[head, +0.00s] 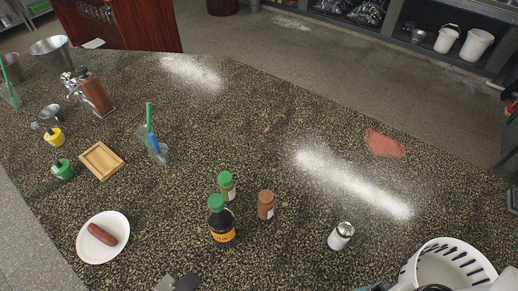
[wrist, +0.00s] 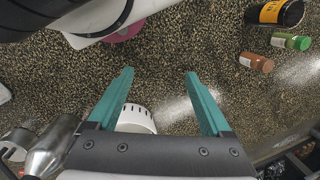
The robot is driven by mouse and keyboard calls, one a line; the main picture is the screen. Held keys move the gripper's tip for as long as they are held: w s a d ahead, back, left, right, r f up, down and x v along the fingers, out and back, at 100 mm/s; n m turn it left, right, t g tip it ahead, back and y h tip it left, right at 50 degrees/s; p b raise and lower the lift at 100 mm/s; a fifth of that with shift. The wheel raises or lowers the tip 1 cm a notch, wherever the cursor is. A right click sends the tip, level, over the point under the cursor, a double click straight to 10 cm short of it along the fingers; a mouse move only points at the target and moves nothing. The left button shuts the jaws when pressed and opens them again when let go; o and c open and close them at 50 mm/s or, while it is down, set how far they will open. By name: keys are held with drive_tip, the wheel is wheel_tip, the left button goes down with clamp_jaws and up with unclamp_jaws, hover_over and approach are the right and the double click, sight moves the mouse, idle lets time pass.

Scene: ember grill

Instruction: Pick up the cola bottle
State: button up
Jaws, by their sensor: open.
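No bottle is clearly marked as cola. A dark bottle with a green cap and orange label (head: 222,228) stands upright near the front middle of the counter in the head view; I cannot tell whether it is the cola bottle. Its lower part and orange label also show at the top right of the wrist view (wrist: 272,12).
A green-capped jar (head: 227,188) and brown shaker (head: 265,206) stand close to the dark bottle. A silver-capped shaker (head: 341,236) and white slotted container (head: 448,262) are to the right. The counter's middle is mostly free.

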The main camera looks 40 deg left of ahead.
drive_tip(key=shift+o, duration=1)
drive_tip(key=w+a+n+t+y, duration=0.1)
drive_tip(key=w+a+n+y, duration=0.1)
drive_tip(key=w+a, duration=0.8)
drive_tip(key=a+t+y, duration=0.1)
drive_tip(key=a+y, duration=0.1)
drive_tip(key=a, duration=1.8)
drive_tip(key=s+a+f+y, duration=0.1)
drive_tip(key=s+a+f, duration=0.1)
drive_tip(key=s+a, duration=0.35)
drive_tip(key=s+a+f+y, duration=0.1)
drive_tip(key=s+a+f, duration=0.15)
drive_tip(key=a, duration=0.65)
drive_tip(key=s+a+f, duration=0.1)
drive_tip(key=s+f, duration=0.3)
drive_tip(key=s, duration=0.2)
drive_tip(key=n+t+h, duration=0.2)
drive_tip(key=n+t, duration=0.7)
drive_tip(key=t, duration=0.1)
approach(219, 235)
drive_tip(key=shift+t, duration=0.3)
drive_tip(key=x, duration=0.7)
drive_tip(key=shift+a+f, duration=0.2)
drive_tip(key=shift+f, duration=0.2)
drive_tip(key=x, duration=0.6)
drive_tip(key=shift+f, duration=0.25)
clamp_jaws()
